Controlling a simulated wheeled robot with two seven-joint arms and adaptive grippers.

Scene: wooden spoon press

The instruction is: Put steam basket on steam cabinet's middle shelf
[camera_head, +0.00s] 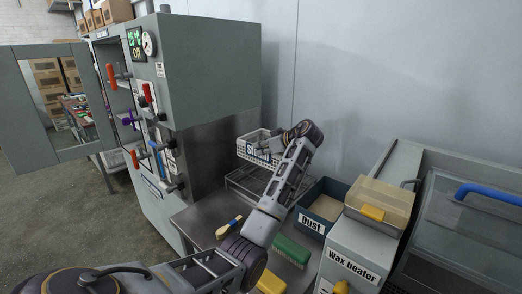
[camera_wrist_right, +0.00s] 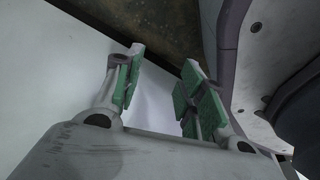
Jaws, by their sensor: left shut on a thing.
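The steam basket (camera_head: 246,148), a white wire basket with a partly covered label, is in the middle of the head view, above a wire rack (camera_head: 238,182). My left gripper (camera_head: 276,143) reaches over its right side and is shut on it; the fingertips are hard to see. The steam cabinet (camera_head: 205,75) is the grey box at the left with a dial and a display. Its windowed door (camera_head: 20,110) stands open to the left; the middle shelf cannot be made out. My right gripper (camera_wrist_right: 158,92) shows only in the right wrist view, its green-padded fingers apart with nothing between.
A dust bin (camera_head: 310,222) and a wax heater (camera_head: 350,258) stand right of the rack. A brush (camera_head: 229,227) and a green block (camera_head: 291,250) lie on the metal table (camera_head: 195,222).

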